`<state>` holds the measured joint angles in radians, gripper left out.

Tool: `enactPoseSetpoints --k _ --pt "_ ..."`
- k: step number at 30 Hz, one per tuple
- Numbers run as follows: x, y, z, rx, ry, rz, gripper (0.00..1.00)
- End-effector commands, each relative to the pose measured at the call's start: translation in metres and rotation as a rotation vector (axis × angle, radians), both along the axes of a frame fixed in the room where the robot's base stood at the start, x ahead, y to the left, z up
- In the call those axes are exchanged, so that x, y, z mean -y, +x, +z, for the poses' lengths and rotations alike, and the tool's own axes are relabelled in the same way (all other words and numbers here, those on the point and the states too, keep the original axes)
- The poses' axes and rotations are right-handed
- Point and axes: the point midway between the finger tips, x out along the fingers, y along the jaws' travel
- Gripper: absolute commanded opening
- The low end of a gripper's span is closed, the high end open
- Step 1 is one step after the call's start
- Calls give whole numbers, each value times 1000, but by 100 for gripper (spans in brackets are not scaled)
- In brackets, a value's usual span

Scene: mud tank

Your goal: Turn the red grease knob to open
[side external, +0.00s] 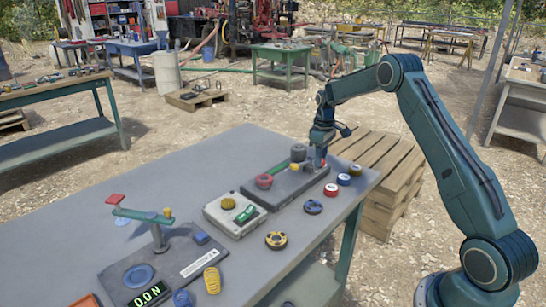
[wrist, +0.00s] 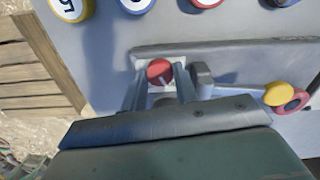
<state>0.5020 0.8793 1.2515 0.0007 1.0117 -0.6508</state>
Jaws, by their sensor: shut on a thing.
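In the wrist view a red knob (wrist: 160,71) stands near the left end of a grey plate (wrist: 255,52). My gripper (wrist: 160,84) has one finger on each side of this knob and is shut on it. In the side view my gripper (side external: 317,163) points down at the right end of the dark plate (side external: 288,188), and its fingers hide the knob there. A grey lever with a yellow end (wrist: 277,94) lies just right of the fingers in the wrist view. A separate red round knob (wrist: 292,101) is beyond it, also in the side view (side external: 264,181).
Numbered caps, including a yellow one (wrist: 71,8) and a red one (side external: 330,190), sit close by on the grey table (side external: 110,222). A box with a yellow knob (side external: 228,203) and a display stand (side external: 152,291) are farther left. Wooden pallets (side external: 385,170) stand beyond the table's right edge.

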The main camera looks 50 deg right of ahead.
Motion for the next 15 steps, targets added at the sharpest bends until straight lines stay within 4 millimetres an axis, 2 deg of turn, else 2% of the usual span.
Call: enactPoseSetpoints --k 15 --pt "0 1 1 3 -1 -394 6"
